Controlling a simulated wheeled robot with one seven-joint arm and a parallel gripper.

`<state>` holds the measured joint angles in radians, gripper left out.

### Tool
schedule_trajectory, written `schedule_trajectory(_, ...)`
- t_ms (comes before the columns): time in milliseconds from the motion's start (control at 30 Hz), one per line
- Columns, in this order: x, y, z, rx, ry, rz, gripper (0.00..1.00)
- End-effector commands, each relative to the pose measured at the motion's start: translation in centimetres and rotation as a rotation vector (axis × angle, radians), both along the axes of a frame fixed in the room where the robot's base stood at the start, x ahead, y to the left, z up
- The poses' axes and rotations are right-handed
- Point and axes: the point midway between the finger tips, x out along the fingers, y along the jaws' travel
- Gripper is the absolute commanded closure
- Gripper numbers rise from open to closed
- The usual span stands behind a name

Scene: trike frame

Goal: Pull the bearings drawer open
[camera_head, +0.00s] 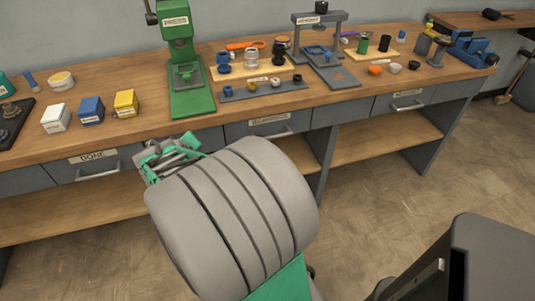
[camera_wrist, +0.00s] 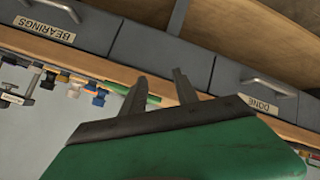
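The bearings drawer (camera_wrist: 75,25) is a grey front with a white BEARINGS label and a metal bar handle (camera_wrist: 55,8) in the wrist view's upper left. It looks shut. In the head view the same drawer front (camera_head: 240,131) is at the middle of the bench, its handle (camera_head: 275,134) just above my arm's large grey link. My gripper (camera_head: 168,156) is in front of the bench, between the DONE drawer and the bearings drawer, partly hidden by my arm. In the wrist view my gripper's (camera_wrist: 158,77) two dark fingers are apart with nothing between them, away from the bearings handle.
The DONE drawer (camera_head: 65,172) is left of my gripper, also shut. Another labelled drawer (camera_head: 385,104) is at the right. A green press (camera_head: 190,95), small boxes and fixtures stand on the wooden benchtop (camera_head: 145,118). An open lower shelf (camera_head: 75,210) runs underneath.

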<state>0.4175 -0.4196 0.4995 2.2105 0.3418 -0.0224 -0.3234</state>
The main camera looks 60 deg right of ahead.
Motion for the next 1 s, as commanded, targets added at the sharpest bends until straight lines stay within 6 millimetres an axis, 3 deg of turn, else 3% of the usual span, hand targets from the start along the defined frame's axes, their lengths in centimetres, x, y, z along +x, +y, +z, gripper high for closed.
schedule_trajectory(33,-1.9,-5.7,-5.4,-0.145,0.003,-0.062,0.64)
schedule_trajectory(100,-5.3,-12.4,-7.9,-0.379,0.031,-0.114,0.64)
schedule_trajectory(200,-10.8,-18.4,-10.8,-0.696,0.131,-0.145,0.64)
schedule_trajectory(233,-12.2,-19.3,-11.3,-0.772,0.164,-0.144,0.64)
schedule_trajectory(367,-16.1,-20.7,-13.2,-0.998,0.286,-0.117,0.64)
schedule_trajectory(500,-17.7,-20.8,-14.0,-1.11,0.351,-0.087,0.64)
schedule_trajectory(667,-17.4,-21.5,-13.2,-1.126,0.357,-0.08,0.64)
schedule_trajectory(1000,-15.8,-25.6,-12.3,-1.122,0.355,-0.082,0.64)
